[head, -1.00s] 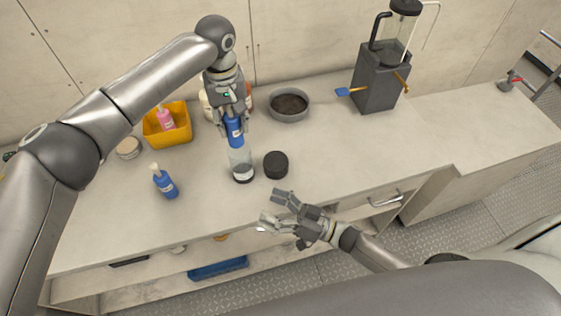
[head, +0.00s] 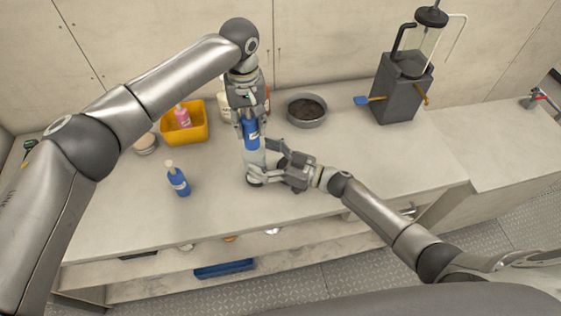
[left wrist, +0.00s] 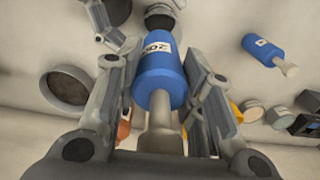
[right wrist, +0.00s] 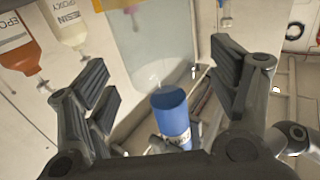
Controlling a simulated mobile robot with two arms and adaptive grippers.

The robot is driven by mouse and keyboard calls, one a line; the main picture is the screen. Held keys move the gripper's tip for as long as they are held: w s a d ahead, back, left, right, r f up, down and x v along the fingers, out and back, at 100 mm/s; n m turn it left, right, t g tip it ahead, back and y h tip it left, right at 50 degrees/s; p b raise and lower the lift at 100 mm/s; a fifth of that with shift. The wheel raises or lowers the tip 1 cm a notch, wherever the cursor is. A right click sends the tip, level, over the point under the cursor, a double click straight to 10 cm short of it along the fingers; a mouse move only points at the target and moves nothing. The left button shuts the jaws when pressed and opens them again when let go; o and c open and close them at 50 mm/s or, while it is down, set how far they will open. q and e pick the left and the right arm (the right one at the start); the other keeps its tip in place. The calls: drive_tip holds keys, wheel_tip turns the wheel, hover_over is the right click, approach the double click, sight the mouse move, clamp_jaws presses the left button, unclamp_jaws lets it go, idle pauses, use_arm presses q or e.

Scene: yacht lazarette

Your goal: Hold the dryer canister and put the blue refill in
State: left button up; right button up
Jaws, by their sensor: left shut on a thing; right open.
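The blue refill (head: 251,133) has a white label and hangs upright in my left gripper (head: 250,122), which is shut on it. It also shows in the left wrist view (left wrist: 160,75), with its pale neck toward the camera, and in the right wrist view (right wrist: 172,115). The clear dryer canister (head: 255,162) stands on the counter directly below it. Whether the refill's lower end touches the canister's rim I cannot tell. My right gripper (head: 263,164) is open, with its fingers on either side of the canister; the canister (right wrist: 155,50) shows between them in the right wrist view.
A second blue bottle (head: 179,181) stands left of the canister. Behind are a yellow bin (head: 184,134) with a pink bottle, a round dark-filled dish (head: 307,122) and a grey pump-like block (head: 402,95).

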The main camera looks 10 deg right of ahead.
drive_tip(key=shift+x, duration=1.35)
drive_tip(key=c, duration=1.3)
drive_tip(key=shift+o, duration=0.2)
